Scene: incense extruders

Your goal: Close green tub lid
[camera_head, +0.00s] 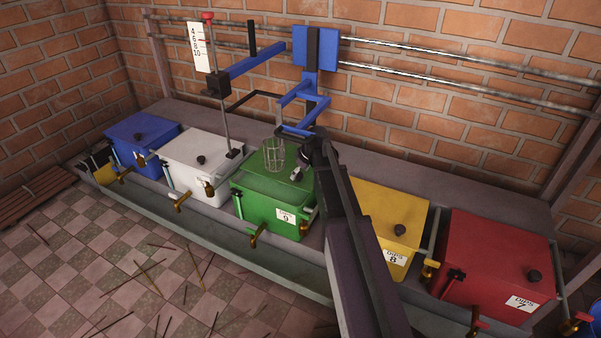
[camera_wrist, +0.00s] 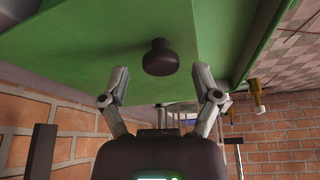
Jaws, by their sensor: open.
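The green tub (camera_head: 266,213) stands in the middle of the row, with a white label marked 9 on its front. Its green lid (camera_head: 262,184) looks roughly flat on top; I cannot tell whether it sits fully down. In the wrist view the lid (camera_wrist: 110,45) fills the upper part, with a dark round knob (camera_wrist: 160,58). My gripper (camera_wrist: 160,72) is open, its two fingers spread on either side of the knob, apart from it. In the head view my gripper (camera_head: 298,174) is over the lid's right part, and my arm covers the tub's right side.
A wire cage (camera_head: 274,154) hangs by the lid's back edge below a blue rail carriage (camera_head: 318,50). White (camera_head: 200,158) and blue (camera_head: 143,135) tubs stand left; yellow (camera_head: 395,220) and red (camera_head: 495,265) tubs stand right. Brass taps line the front. Sticks litter the tiled floor.

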